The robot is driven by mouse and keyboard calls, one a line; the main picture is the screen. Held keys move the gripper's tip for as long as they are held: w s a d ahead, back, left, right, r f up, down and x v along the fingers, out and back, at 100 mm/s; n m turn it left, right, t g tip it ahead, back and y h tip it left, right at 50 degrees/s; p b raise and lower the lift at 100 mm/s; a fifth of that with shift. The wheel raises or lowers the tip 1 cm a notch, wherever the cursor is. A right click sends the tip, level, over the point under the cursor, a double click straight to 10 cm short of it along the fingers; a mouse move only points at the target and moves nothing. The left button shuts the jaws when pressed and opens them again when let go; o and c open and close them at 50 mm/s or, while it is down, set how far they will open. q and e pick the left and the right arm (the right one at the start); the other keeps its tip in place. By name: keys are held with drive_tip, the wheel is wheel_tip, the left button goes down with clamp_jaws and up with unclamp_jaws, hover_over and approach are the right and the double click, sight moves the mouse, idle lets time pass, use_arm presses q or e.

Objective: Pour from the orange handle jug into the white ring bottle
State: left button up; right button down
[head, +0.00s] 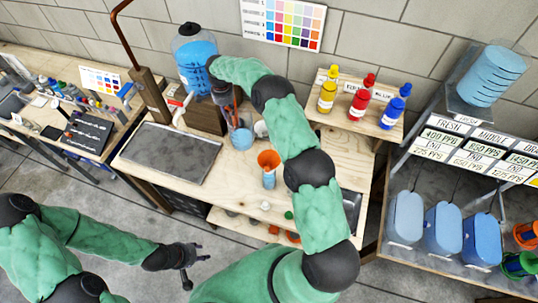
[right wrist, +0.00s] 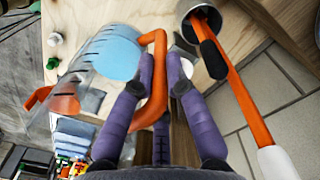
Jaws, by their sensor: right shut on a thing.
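The orange handle jug (head: 241,138) is a clear jug with blue liquid, near the back of the wooden bench. In the right wrist view its orange handle (right wrist: 158,75) is between the purple fingers of my right gripper (right wrist: 155,85), which is shut on it. Arm and gripper partly cover the jug in the head view. An orange funnel (head: 268,159) stands in a small bluish bottle (head: 269,181) in front of and right of the jug; I cannot make out a white ring on it. My left gripper (head: 193,262) is open and empty, in front of the bench.
A large blue water container (head: 195,58) stands behind the jug. A dark tray (head: 170,152) lies at left. A white container (right wrist: 203,20) holding an orange-handled tool is near the jug. Yellow, red and blue bottles (head: 360,103) stand on the right shelf.

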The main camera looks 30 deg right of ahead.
drive_tip(key=shift+r+p, duration=0.75)
drive_tip(key=shift+r, duration=1.75)
use_arm(q)
drive_tip(key=shift+r, duration=0.8)
drive_tip(key=shift+a, duration=0.15)
use_arm(e)
drive_tip(key=shift+d+f, duration=0.1)
